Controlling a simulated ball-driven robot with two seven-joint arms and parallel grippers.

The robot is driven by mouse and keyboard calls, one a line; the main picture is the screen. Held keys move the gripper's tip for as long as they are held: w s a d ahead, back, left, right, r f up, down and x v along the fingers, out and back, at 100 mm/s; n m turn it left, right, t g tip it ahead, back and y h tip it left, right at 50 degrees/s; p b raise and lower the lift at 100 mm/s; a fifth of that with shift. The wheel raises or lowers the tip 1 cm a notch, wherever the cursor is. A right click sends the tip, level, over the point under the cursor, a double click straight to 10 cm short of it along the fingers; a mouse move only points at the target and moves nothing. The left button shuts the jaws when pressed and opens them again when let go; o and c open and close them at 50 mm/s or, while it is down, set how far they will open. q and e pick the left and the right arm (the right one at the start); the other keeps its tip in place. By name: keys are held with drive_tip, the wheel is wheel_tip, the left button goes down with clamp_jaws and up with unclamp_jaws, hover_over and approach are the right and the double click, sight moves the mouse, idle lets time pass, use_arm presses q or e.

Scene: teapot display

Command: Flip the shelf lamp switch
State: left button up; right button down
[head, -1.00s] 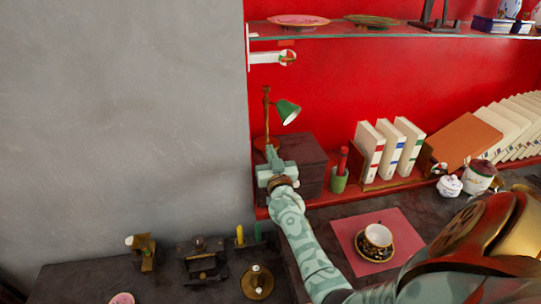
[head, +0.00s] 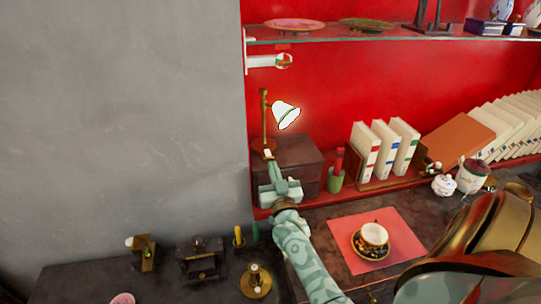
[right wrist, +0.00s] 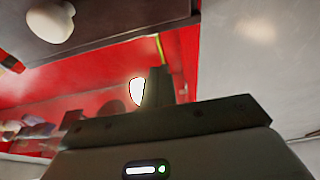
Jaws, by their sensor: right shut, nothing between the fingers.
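The shelf lamp has a brass stem (head: 264,115) and a shade (head: 286,115) that glows white with a green band. It stands upright by a dark box at the left end of the red shelf. The glowing shade also shows in the right wrist view (right wrist: 137,91), beside my fingers. My right gripper (head: 270,168) is shut and empty, just below the lamp's base. A small pale piece (head: 267,154) shows at the base just above the fingertips; I cannot tell whether it is the switch or whether they touch. My left gripper is not in view.
A dark box (head: 296,151) stands right of the lamp. A green cup (head: 335,181) with a red item and white books (head: 385,148) stand farther right. A glass shelf (head: 390,34) with plates runs above. A teacup (head: 372,237) sits on a pink mat (head: 400,228).

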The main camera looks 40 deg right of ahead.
drive_tip(key=shift+f+v, duration=0.2)
drive_tip(key=shift+v, duration=1.25)
drive_tip(key=shift+w, duration=0.1)
